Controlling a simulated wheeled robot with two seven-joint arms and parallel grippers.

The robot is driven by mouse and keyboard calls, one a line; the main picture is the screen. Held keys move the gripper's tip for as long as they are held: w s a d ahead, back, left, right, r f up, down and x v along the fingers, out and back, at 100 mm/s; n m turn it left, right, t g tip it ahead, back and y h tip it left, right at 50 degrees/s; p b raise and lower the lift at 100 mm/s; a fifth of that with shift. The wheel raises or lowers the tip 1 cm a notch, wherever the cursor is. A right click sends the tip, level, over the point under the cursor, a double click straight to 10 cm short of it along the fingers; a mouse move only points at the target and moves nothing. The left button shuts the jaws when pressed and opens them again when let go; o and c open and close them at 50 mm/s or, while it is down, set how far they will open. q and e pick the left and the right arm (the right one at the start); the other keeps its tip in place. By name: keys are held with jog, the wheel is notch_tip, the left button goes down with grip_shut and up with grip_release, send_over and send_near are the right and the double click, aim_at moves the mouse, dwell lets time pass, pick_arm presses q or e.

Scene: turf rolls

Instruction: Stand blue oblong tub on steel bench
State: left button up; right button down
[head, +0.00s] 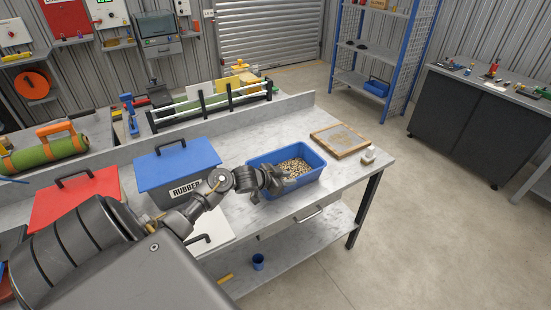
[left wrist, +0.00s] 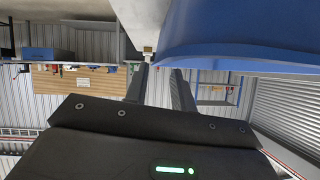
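The blue oblong tub (head: 308,178) stands upright on the steel bench (head: 240,225) and holds pale granules, in the head view. My left gripper (head: 276,180) is at the tub's left end, close to its rim. In the left wrist view the tub's blue wall (left wrist: 240,45) fills the upper right, very near the fingertips. The two fingers (left wrist: 160,72) are apart with a gap between them. I cannot tell whether they touch the tub. My right gripper is not in view.
A box with a blue lid (head: 178,163) and RUBBER label stands left of the tub. A red-lidded box (head: 75,199) is further left. A rack (head: 270,97) stands behind.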

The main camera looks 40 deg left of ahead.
pick_arm(q)
jog(key=v, duration=0.8)
jog(key=shift+s, duration=0.1)
jog(key=s+d+f+h, duration=0.1)
jog(key=d+f, duration=0.2)
jog(key=d, duration=0.3)
jog(key=s+d+f, duration=0.1)
jog(key=d+f, duration=0.3)
jog(key=d, duration=0.2)
jog(key=s+d+f+n+g+y, duration=0.1)
jog(key=s+f, duration=0.4)
jog(key=f, duration=0.4)
jog(key=s+d+f+n+g, duration=0.15)
jog(key=s+f, duration=0.25)
jog(key=f, duration=0.5)
jog(key=s+f+g+y, duration=0.15)
jog(key=s+f, duration=0.35)
jog(key=f, duration=0.5)
jog(key=s+d+f+g, duration=0.1)
jog(key=s+f, duration=0.4)
jog(key=s, duration=0.5)
jog(key=s+d+f+g, duration=0.1)
jog(key=s+f+g, duration=0.2)
jog(key=s, duration=0.7)
jog(key=s+d+f+g+y, duration=0.1)
jog(key=s+d+f+g, duration=0.1)
jog(key=s+f, duration=0.5)
jog(key=s+g, duration=0.1)
jog(key=s, duration=0.2)
jog(key=shift+f, duration=0.25)
